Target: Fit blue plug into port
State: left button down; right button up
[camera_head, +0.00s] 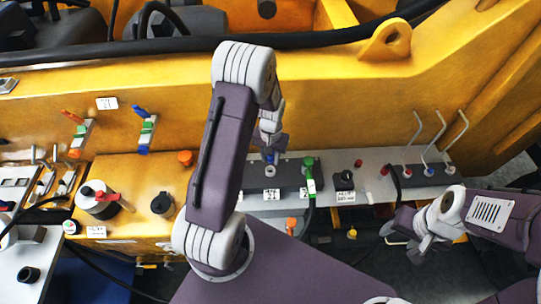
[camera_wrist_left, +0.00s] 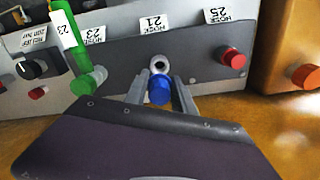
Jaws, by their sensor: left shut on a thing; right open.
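The blue plug (camera_wrist_left: 159,90) sits between the two fingers of my left gripper (camera_wrist_left: 159,80), which is shut on it. The port (camera_wrist_left: 158,63), a pale ring with a dark hole, shows just beyond the plug in the wrist view, below an upside-down "HOSE 21" label. The plug does not appear to be inside the hole, but I cannot tell the gap. In the head view my left gripper (camera_head: 271,147) points down above the port (camera_head: 270,171), with a bit of blue between them. My right gripper (camera_head: 420,243) is open and empty at the lower right.
A green plug with a white tag (camera_wrist_left: 82,70) stands beside the port at "HOSE 23". A red cap (camera_wrist_left: 232,58) is at "HOSE 25". A black knob (camera_wrist_left: 32,67) is further left. Several bent metal levers (camera_head: 435,145) rise at the right, and a yellow frame wall (camera_head: 330,110) stands behind.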

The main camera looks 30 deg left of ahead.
aim_at(270, 159)
pick_arm(q)
notch_tip(270, 159, down, 4)
jog(key=shift+s+r+b, duration=0.15)
jog(key=shift+r+b, duration=0.1)
jog(key=shift+b, duration=0.85)
jog(key=shift+w+f, duration=0.2)
jog(key=shift+f, duration=0.15)
jog(key=shift+s+r, duration=0.1)
jog(key=shift+s, duration=0.05)
jog(key=shift+f+b, duration=0.6)
jog(key=shift+f, duration=0.35)
jog(key=c, duration=1)
grip_release()
jog(key=shift+o, duration=0.2)
jog(key=shift+r, duration=0.1)
